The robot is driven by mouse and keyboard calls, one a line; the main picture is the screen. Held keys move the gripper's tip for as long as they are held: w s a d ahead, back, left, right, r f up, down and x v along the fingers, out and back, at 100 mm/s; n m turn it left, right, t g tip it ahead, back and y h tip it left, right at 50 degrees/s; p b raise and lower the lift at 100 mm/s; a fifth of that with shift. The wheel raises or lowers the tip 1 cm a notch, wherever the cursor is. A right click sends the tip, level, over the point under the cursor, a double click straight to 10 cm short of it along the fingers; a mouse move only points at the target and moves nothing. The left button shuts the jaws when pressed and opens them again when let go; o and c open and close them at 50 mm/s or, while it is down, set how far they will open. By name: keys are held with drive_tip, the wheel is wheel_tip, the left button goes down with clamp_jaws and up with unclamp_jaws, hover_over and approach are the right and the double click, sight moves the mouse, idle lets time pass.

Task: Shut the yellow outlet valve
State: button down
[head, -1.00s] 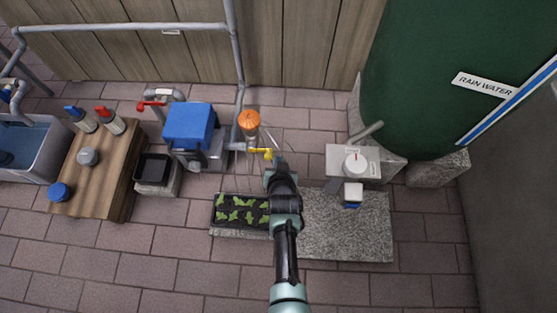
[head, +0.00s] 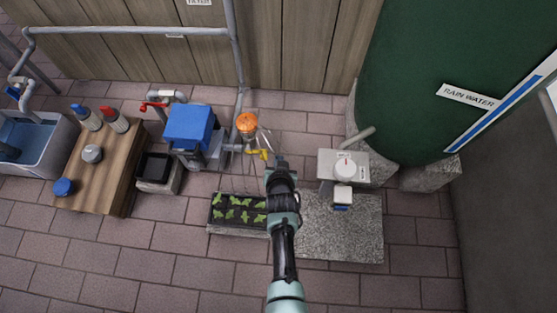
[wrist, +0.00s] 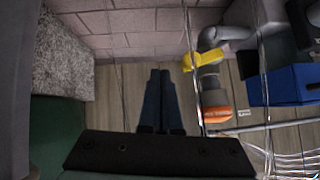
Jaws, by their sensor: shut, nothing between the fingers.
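The yellow outlet valve handle (head: 261,153) is on the grey pipe below an orange-capped filter (head: 247,124). In the wrist view the yellow handle (wrist: 203,59) is to the right of my fingers, by the grey elbow pipe. My gripper (head: 281,162) is just right of the handle in the head view, with a small gap seeming to separate them. In the wrist view my gripper (wrist: 160,74) has its two dark fingers together and empty. Thin pale streaks, like spraying water, show around the orange cap and valve. The arm hides nothing of the handle.
A blue box (head: 190,126) stands left of the valve. A dispenser-like white-knobbed unit (head: 344,168) stands right, before the green rain water tank (head: 415,75). Paving in front is clear.

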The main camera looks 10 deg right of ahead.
drive_tip(key=s+d+r+p, duration=0.2)
drive_tip(key=s+r+p, duration=0.3)
drive_tip(key=s, duration=0.3)
drive_tip(key=g+y+b, duration=0.3)
drive_tip(key=g+b, duration=0.5)
drive_tip(key=b, duration=0.1)
approach(264, 157)
drive_tip(key=shift+n, duration=0.4)
drive_tip(key=f+b, duration=0.2)
drive_tip(key=b, duration=0.1)
drive_tip(key=f+b, duration=0.2)
drive_tip(key=b, duration=0.2)
drive_tip(key=w+f+b, duration=0.1)
drive_tip(key=f+b, duration=0.1)
drive_tip(key=b, duration=0.1)
drive_tip(key=shift+w+a+f+b, duration=0.1)
drive_tip(key=shift+a+f+b, duration=0.25)
drive_tip(key=shift+a+b, duration=0.05)
drive_tip(key=shift+r+p, duration=0.1)
drive_tip(key=shift+p, duration=0.25)
